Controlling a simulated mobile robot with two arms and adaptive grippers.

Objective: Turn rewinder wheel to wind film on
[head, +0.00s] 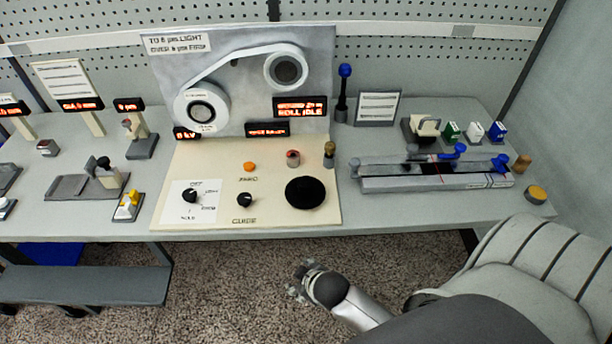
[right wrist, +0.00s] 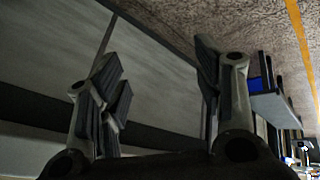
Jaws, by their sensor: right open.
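In the head view, a panel (head: 255,50) carries two white reels, a lower left one (head: 202,104) and an upper right one (head: 286,68), with a white film strip (head: 235,62) running between them. A large black round wheel (head: 305,192) lies on the cream console below. I cannot tell which of these is the rewinder wheel. My right gripper (head: 300,283) is below the bench's front edge, apart from the console. In the right wrist view my right gripper (right wrist: 160,90) has its fingers spread with nothing between them. My left gripper is not in view.
A red-lit display (head: 300,107) appears to read "ROLL IDLE". Black knobs (head: 190,196) and an orange button (head: 249,167) share the console (head: 270,215). A grey rail fixture (head: 435,181) stands to the right. The bench front edge lies between my gripper and the console.

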